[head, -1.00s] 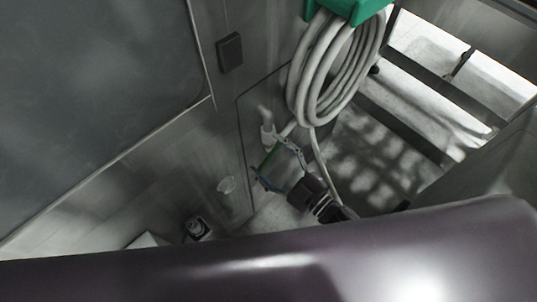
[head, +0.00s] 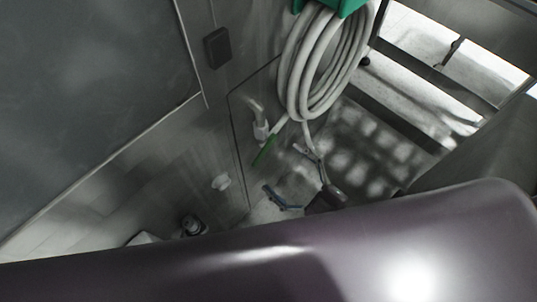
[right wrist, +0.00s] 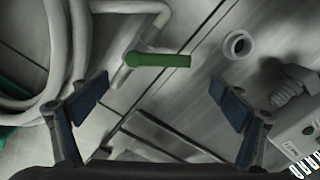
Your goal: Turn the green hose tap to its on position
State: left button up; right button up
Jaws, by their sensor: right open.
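The green tap handle (head: 264,151) is on the pale pipework low on the wall, below the coiled hose. In the right wrist view the handle (right wrist: 165,60) lies nearly level, its free end pointing right, with its left end at a white pipe (right wrist: 122,76). My right gripper (head: 284,168) is open and empty, to the lower right of the handle and apart from it in the head view. In the right wrist view the open fingers (right wrist: 160,94) stand left and right, with the handle ahead between them. My left gripper is not in view.
A coiled white hose (head: 292,75) hangs from a green holder (head: 330,6) above the tap. A black box (head: 217,47) is on the wall. A round white fitting (right wrist: 238,45) and a grey threaded fitting (right wrist: 290,92) are right of the tap in the right wrist view.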

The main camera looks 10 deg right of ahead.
aim_at(255, 166)
jog(key=shift+v, duration=2.25)
jog(key=shift+c, duration=0.6)
